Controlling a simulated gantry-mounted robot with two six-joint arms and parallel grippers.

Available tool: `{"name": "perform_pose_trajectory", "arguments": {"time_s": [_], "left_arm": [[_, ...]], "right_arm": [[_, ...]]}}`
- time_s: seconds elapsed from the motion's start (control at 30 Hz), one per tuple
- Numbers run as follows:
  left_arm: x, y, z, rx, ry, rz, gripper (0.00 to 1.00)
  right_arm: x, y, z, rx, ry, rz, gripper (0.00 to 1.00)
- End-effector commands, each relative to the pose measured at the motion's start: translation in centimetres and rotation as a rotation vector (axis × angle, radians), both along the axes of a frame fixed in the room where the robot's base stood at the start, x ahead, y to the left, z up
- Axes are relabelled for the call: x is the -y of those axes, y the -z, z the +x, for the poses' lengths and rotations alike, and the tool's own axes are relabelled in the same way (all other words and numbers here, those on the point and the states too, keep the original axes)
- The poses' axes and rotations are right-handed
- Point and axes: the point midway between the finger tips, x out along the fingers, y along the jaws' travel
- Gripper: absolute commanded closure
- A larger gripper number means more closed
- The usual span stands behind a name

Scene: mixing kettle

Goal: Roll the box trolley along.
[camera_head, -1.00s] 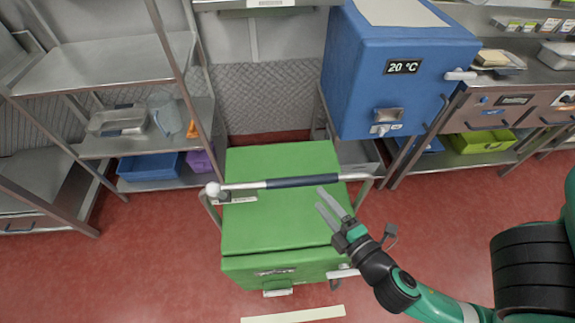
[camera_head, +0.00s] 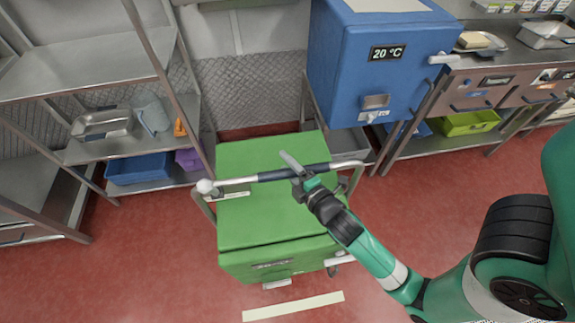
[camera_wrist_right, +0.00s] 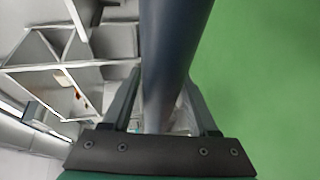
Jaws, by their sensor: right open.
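The green box trolley (camera_head: 270,222) stands on the red floor in the middle of the head view. Its push handle (camera_head: 275,174) is a bar with a dark grip and a pale round end at the left, running across above the lid. My right gripper (camera_head: 296,167) is at the right part of this handle. In the right wrist view, the dark handle bar (camera_wrist_right: 170,55) runs between the two spread fingers of my right gripper (camera_wrist_right: 164,105). The fingers stand on either side of the bar, apart from each other. My left gripper is not in view.
A metal shelf rack (camera_head: 100,80) stands left of the trolley. A blue box (camera_head: 375,65) showing 20 °C stands behind it to the right, beside a steel counter (camera_head: 510,65). A pale strip (camera_head: 293,306) lies on the floor in front. Red floor is clear around the front.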

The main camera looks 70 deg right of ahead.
Motion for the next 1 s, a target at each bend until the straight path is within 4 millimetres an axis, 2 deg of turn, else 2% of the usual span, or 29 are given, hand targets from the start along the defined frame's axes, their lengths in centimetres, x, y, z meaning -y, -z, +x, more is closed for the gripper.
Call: {"name": "perform_pose_trajectory", "arguments": {"time_s": [0.13,0.4,0.47,1.0], "left_arm": [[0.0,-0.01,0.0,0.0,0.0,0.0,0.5],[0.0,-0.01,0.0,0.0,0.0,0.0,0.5],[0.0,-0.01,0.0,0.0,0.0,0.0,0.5],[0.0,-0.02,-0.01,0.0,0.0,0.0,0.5]], "right_arm": [[-0.03,0.0,-0.02,-0.001,0.0,0.001,0.42],[-0.05,0.0,-0.03,-0.001,0.0,0.001,0.91],[-0.05,0.0,-0.04,-0.001,0.0,0.001,1.0],[-0.06,-0.01,-0.04,0.001,-0.001,0.001,1.0]]}}
